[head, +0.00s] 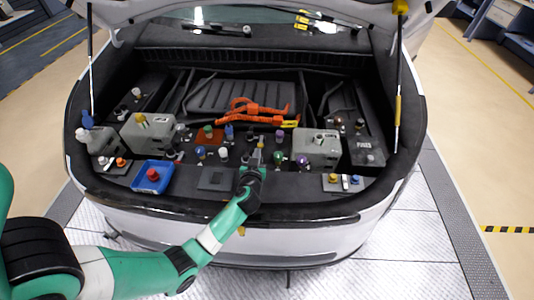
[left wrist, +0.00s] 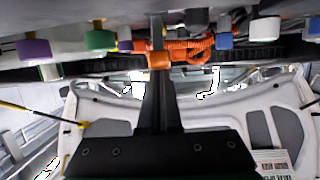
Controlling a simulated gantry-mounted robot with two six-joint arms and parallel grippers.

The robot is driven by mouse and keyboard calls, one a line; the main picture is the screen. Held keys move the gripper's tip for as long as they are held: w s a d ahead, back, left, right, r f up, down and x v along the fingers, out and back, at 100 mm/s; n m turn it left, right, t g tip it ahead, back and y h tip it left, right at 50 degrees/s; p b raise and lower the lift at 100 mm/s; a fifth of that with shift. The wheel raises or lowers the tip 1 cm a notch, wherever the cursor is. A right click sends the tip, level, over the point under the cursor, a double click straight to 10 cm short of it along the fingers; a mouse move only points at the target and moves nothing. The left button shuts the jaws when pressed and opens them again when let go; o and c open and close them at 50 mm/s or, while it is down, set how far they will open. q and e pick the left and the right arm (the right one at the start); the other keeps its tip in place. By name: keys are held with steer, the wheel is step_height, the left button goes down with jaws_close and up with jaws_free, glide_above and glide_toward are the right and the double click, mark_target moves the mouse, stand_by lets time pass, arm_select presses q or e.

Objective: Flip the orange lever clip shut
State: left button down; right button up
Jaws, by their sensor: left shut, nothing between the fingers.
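My left gripper (head: 259,152) reaches in from the front over the middle of the engine bay, its narrow fingers shut with nothing between them. In the left wrist view the shut fingers (left wrist: 158,35) point up the picture, and a small orange piece (left wrist: 159,61), which looks like the lever clip, shows right at them. I cannot tell whether the fingers touch it. In the head view the clip is too small and too covered by the gripper to make out its position. My right gripper is not in view.
Purple (head: 302,160) and green (head: 278,157) caps stand close to the right of my gripper. Orange cables (head: 255,108) lie behind it. A blue tray (head: 152,175) with a red knob is at the front left. Grey boxes (head: 316,149) stand on both sides.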

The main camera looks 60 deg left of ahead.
arm_select(q)
steer(key=shift+a, duration=0.1)
steer(key=shift+r, duration=0.1)
steer(key=r, duration=0.1)
steer(key=a+r+p, duration=0.1)
steer(key=w+r+p, duration=0.1)
steer(key=shift+a+r, duration=0.25)
steer(key=shift+a, duration=0.1)
steer(key=p+v, duration=0.1)
steer(key=v, duration=0.8)
steer(key=shift+d+p, duration=0.35)
steer(key=shift+p, duration=0.05)
steer(key=shift+f, duration=0.1)
